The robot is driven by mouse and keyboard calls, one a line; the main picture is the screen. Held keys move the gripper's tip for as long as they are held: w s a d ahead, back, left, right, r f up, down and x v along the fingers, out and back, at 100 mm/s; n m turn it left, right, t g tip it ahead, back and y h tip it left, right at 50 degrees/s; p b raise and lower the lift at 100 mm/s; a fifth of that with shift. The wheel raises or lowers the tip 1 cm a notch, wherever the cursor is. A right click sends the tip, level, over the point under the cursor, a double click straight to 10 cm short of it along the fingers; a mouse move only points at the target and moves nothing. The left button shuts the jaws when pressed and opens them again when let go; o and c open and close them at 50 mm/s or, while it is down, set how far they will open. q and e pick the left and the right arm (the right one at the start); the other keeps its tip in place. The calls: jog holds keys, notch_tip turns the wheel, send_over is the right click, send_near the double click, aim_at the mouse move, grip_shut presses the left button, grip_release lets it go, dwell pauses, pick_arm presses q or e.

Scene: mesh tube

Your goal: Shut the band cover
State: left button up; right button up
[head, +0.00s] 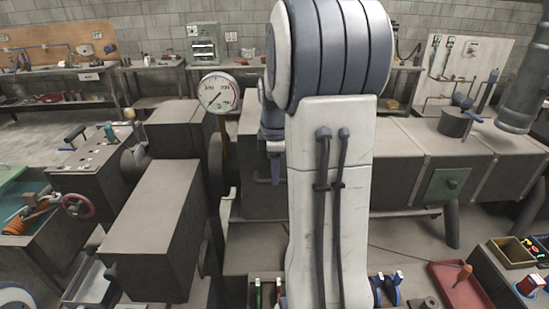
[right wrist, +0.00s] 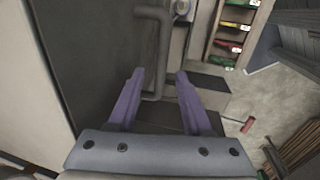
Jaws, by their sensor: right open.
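My right gripper (head: 275,168) is partly hidden behind my own large white and blue arm in the head view. In the head view, a long grey machine body (head: 405,150) runs behind my arm, with a grey box-shaped housing (head: 152,225) at the left. I cannot tell which part is the band cover. My left gripper is not seen.
A round dial gauge (head: 218,92) stands above the machine. A green panel (head: 447,185) is on its right part. A red tray (head: 462,283) lies at the lower right. In the right wrist view, shelves with coloured bins (right wrist: 235,30) stand beyond, with open floor (right wrist: 262,95) at right.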

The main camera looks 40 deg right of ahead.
notch_tip(320, 180, up, 8)
jog(key=s+a+b, duration=0.1)
jog(key=shift+r, duration=0.25)
dwell(0.4)
